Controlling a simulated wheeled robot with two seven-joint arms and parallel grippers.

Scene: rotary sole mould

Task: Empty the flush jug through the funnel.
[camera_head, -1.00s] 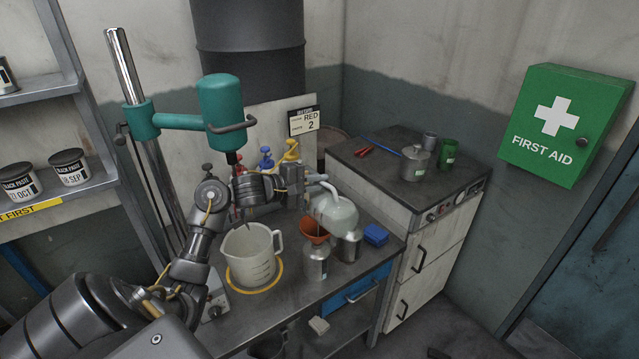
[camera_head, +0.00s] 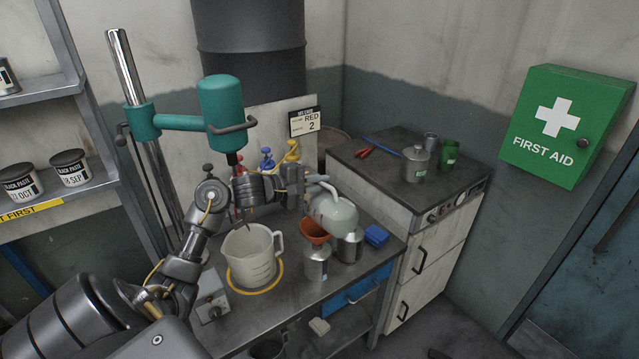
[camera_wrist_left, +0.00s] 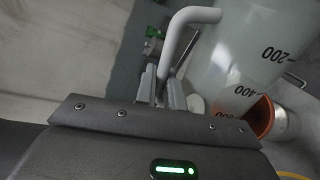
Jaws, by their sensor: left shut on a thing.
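The flush jug (camera_head: 336,217) is pale and translucent and is tilted well over in the head view, held above the bench. My left gripper (camera_head: 305,186) is shut on its white handle; the wrist view shows the handle (camera_wrist_left: 187,32) between the fingers (camera_wrist_left: 164,93) and measure marks on the jug (camera_wrist_left: 252,45). The orange funnel (camera_head: 312,232) stands in the mouth of a metal can (camera_head: 317,264), and the jug's lower end is right above its rim. In the wrist view the funnel (camera_wrist_left: 262,118) is beside the jug's lower end. I cannot make out the liquid. My right gripper is not in view.
A white measuring jug (camera_head: 250,258) stands under the teal stirrer (camera_head: 221,105), left of the funnel. A second metal can (camera_head: 349,247) and a blue block (camera_head: 376,235) stand close on the right. A cabinet (camera_head: 440,235) is further right.

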